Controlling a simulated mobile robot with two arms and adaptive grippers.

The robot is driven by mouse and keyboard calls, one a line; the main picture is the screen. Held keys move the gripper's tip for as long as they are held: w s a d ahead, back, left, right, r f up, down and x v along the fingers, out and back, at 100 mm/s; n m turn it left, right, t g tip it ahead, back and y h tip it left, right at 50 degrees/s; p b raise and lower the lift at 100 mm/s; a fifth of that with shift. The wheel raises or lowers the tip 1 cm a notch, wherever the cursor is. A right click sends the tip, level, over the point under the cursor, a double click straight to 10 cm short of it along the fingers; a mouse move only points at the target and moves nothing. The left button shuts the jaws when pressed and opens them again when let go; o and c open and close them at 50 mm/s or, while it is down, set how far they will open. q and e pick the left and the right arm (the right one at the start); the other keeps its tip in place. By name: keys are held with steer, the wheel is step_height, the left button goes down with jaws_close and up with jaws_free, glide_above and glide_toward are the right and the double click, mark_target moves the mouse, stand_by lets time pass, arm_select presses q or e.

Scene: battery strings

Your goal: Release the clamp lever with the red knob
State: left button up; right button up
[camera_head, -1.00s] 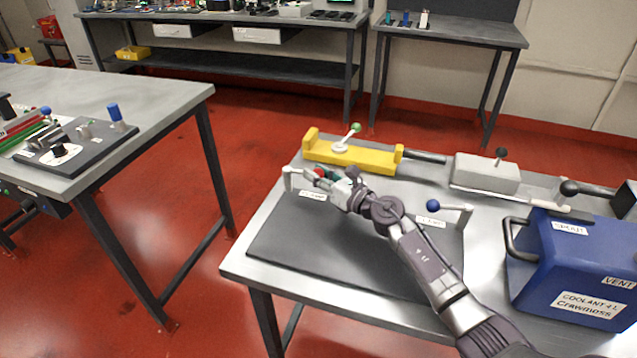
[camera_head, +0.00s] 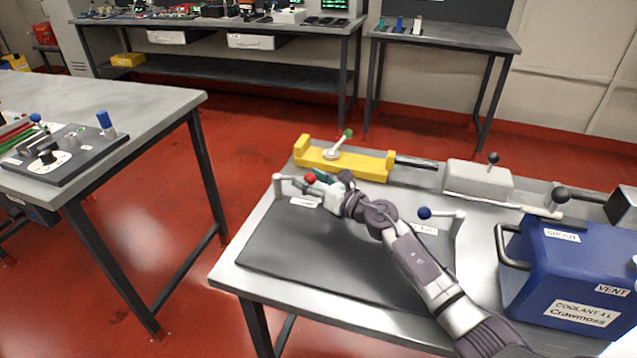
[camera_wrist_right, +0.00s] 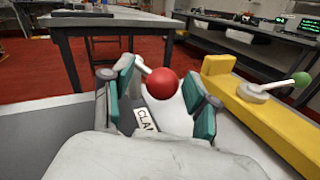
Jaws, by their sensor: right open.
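The red knob (camera_head: 310,178) sits on the end of the left clamp lever (camera_head: 291,181), at the left back corner of the dark mat. In the right wrist view the red knob (camera_wrist_right: 162,84) shows between the two teal fingers of my right gripper (camera_wrist_right: 160,98). The fingers are apart, with a gap on both sides of the knob. In the head view my right gripper (camera_head: 325,182) reaches in close beside the knob, partly hiding the area. A label (camera_wrist_right: 144,121) reading "CLA…" is partly covered below the knob. My left gripper is in no view.
A yellow clamp with a green knob (camera_head: 348,133) lies just behind my right gripper. A lever with a blue knob (camera_head: 424,213) stands at the mat's right. A blue coolant box (camera_head: 562,272) is further right. The dark mat (camera_head: 300,250) is otherwise bare.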

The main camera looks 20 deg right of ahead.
steer(key=v, duration=1.2)
steer(key=shift+w+d, duration=0.1)
